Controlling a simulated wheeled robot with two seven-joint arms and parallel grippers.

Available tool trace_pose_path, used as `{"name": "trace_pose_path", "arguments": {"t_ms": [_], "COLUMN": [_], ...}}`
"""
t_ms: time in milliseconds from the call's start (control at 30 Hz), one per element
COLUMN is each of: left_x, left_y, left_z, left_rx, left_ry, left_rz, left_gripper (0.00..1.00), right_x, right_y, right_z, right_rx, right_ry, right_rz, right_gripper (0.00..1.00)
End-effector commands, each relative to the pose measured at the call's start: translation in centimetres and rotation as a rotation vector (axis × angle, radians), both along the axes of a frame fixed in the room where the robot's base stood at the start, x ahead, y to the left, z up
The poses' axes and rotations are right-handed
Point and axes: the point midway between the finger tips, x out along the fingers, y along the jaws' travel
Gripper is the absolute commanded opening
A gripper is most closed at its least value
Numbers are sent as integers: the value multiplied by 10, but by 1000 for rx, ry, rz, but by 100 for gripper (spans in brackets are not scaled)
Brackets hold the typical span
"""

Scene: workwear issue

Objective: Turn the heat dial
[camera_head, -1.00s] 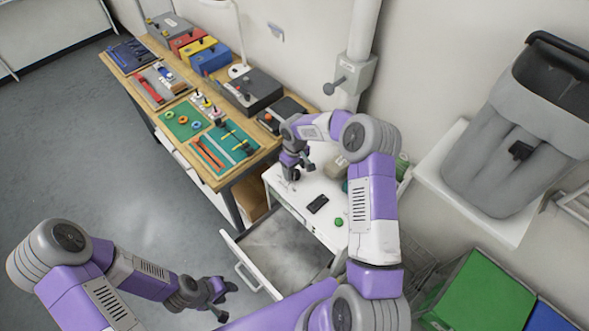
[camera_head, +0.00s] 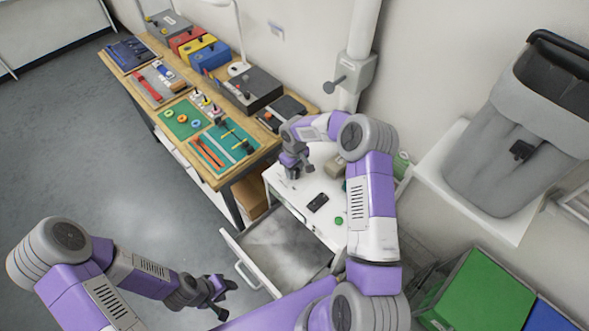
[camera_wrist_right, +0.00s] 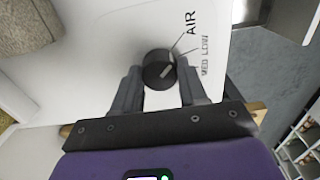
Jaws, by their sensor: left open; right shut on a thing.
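The black heat dial (camera_wrist_right: 158,71) sits on a white panel (camera_wrist_right: 105,50) in the right wrist view. It has a pale pointer mark angled to the upper right. The words AIR, LOW and MED are printed beside it; I cannot tell which one the mark points at. My right gripper (camera_wrist_right: 159,82) is shut on the dial, one finger on each side. In the head view my right gripper (camera_head: 297,171) is at the left end of the white cabinet top (camera_head: 300,197), and the dial is hidden there. My left gripper (camera_head: 219,291) is open and empty, left of the cabinet's open drawer.
The open drawer (camera_head: 275,252) sticks out from the cabinet. A black phone-like object (camera_head: 318,203) and a green round thing (camera_head: 339,220) lie on its top. A wooden bench (camera_head: 243,172) with tool trays and boxes stands to the left. A grey bin (camera_head: 490,160) is at the right.

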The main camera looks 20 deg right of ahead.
Motion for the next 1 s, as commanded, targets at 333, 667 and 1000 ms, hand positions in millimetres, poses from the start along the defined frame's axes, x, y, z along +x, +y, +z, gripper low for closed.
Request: {"name": "trace_pose_path", "arguments": {"t_ms": [333, 667, 1000], "left_x": [0, 0, 0], "left_y": [0, 0, 0], "left_z": [-22, -51, -69], "left_rx": [0, 0, 0], "left_ry": [0, 0, 0], "left_rz": [0, 0, 0], "left_gripper": [43, 43, 43], "right_x": [1, 1, 0], "right_y": [0, 0, 0], "right_z": [-2, -2, -1], "right_rx": [-3, -2, -2], "right_ry": [-2, -3, -1], "right_rz": [-158, -459, -764], "right_gripper": [12, 12, 12]}}
